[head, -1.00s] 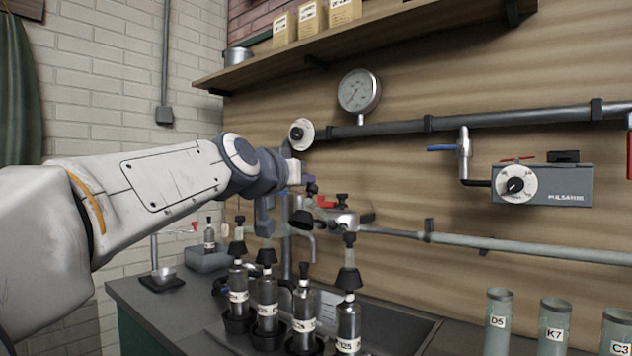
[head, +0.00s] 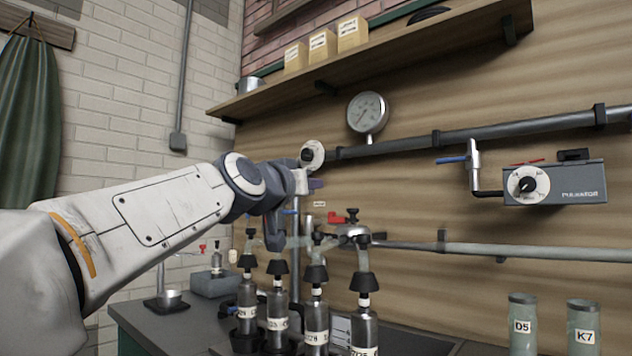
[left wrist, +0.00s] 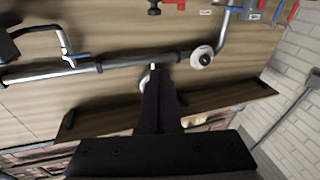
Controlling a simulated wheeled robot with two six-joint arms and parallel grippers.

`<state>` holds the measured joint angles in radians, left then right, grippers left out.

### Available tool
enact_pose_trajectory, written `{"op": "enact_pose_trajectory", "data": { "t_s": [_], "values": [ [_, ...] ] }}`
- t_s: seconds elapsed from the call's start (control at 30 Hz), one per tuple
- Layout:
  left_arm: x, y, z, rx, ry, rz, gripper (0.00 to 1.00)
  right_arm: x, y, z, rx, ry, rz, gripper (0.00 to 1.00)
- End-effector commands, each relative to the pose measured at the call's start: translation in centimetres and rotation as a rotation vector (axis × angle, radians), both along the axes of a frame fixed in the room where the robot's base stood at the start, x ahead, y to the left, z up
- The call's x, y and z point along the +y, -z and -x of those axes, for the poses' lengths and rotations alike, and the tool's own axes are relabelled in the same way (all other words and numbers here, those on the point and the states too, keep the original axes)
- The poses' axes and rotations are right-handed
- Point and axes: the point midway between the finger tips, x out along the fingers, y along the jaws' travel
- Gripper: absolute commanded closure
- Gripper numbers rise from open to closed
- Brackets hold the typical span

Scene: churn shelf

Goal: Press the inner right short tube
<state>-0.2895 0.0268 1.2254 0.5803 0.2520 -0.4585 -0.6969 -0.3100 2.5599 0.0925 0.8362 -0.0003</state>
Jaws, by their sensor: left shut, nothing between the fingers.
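Several dark bottle-like cups with pale labels stand in a row at the sink in the head view, each with a black cone and a clear short tube above. The inner right short tube (head: 316,253) rises from the third cone (head: 316,275), left of the outermost right tube (head: 363,258). The tubes meet a metal claw piece (head: 352,234) with a red tap. My left gripper (head: 312,184) is above the tubes, near the wall pipe's end, and touches none that I can see. Its fingers (left wrist: 158,100) are shut and empty in the left wrist view. My right gripper is out of view.
A pressure gauge (head: 367,112) and a round white dial (head: 312,155) sit on the wall pipe close to my left gripper. A wooden shelf (head: 400,50) runs overhead. A grey pulsator box (head: 555,184) and labelled canisters (head: 522,325) are at right.

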Motion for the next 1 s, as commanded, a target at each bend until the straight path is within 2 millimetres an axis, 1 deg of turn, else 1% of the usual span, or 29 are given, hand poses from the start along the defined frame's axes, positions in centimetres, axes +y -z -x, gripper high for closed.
{"op": "enact_pose_trajectory", "data": {
  "t_s": [0.03,0.07,0.1,0.13,0.2,0.5,0.6,0.77,1.0],
  "values": [
    [0.0,-1.3,0.0,-0.001,0.001,-0.001,1.0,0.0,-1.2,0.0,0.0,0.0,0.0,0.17],
    [0.0,-1.8,0.0,0.0,0.002,-0.002,1.0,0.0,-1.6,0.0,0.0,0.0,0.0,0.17],
    [0.1,-1.3,0.4,0.0,0.003,-0.002,1.0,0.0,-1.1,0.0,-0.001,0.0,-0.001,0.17],
    [0.4,-0.5,1.0,-0.001,0.002,-0.001,1.0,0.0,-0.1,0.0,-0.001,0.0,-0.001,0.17],
    [0.9,0.2,2.1,-0.002,0.002,-0.001,1.0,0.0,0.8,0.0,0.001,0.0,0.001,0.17],
    [3.0,2.4,6.6,-0.001,0.0,0.0,1.0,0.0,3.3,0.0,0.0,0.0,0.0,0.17],
    [3.5,2.8,7.6,0.0,0.0,-0.001,1.0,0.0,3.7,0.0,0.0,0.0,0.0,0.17],
    [3.8,3.0,8.3,-0.001,0.001,-0.001,1.0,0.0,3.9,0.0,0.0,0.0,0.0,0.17],
    [3.8,3.0,8.3,0.0,0.002,-0.001,1.0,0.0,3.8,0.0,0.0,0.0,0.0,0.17]
  ]
}}
